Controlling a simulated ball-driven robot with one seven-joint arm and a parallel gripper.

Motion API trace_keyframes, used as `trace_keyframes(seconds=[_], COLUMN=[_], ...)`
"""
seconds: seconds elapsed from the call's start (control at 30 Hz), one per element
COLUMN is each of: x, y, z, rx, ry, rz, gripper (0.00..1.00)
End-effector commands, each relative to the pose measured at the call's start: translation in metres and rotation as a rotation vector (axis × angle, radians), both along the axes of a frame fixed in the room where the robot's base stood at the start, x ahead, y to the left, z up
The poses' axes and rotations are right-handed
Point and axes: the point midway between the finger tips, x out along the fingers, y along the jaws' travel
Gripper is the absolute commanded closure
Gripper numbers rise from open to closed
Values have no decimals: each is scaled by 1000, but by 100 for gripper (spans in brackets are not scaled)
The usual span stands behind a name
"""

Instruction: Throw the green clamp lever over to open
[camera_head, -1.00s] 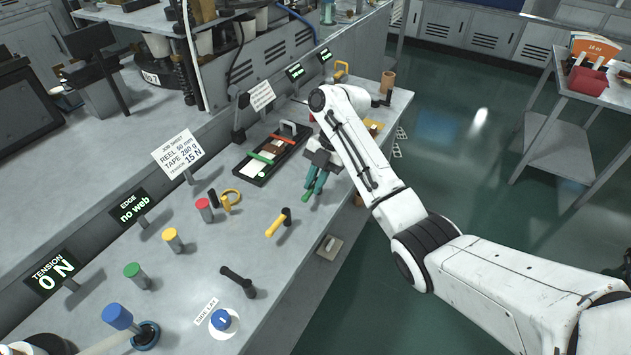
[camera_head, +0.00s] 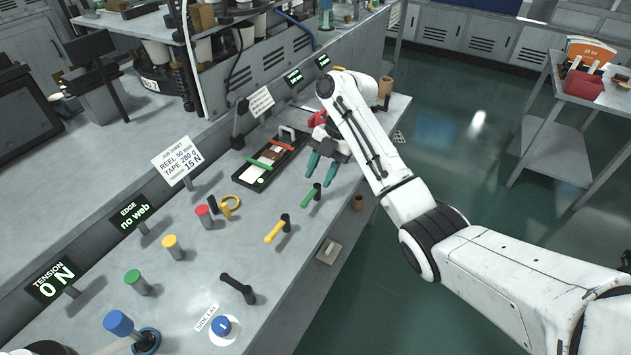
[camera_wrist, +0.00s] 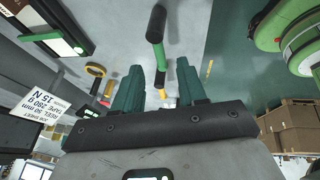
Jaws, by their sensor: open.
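The green clamp lever (camera_head: 308,199) stands on the bench, its green handle slanting down-left from a dark post in the head view. My gripper (camera_head: 320,171) is open and empty, with two teal fingers just above the lever in the picture, apart from it. In the wrist view the lever's green bar (camera_wrist: 162,57) with a dark cylinder shows ahead of and between the open fingers (camera_wrist: 160,86). The exact distance to it cannot be told.
A yellow lever (camera_head: 275,232) and a black lever (camera_head: 236,287) stand nearer along the bench. A black tray (camera_head: 254,176) with strips lies left of my gripper. A tan cup (camera_head: 385,87) stands at the back. The bench edge is close on the right.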

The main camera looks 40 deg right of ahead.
Motion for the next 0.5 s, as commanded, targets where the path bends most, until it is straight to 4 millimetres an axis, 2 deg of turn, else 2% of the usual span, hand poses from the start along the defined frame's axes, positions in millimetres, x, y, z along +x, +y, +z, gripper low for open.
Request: trace_keyframes(seconds=[0.03,0.2,0.5], x=[-1,-2,-2], y=[-7,-19,-26], z=[18,41,56], rx=[-3,-3,-1], ry=[-1,-1,0], rz=[-4,-3,0], gripper=[59,59,59])
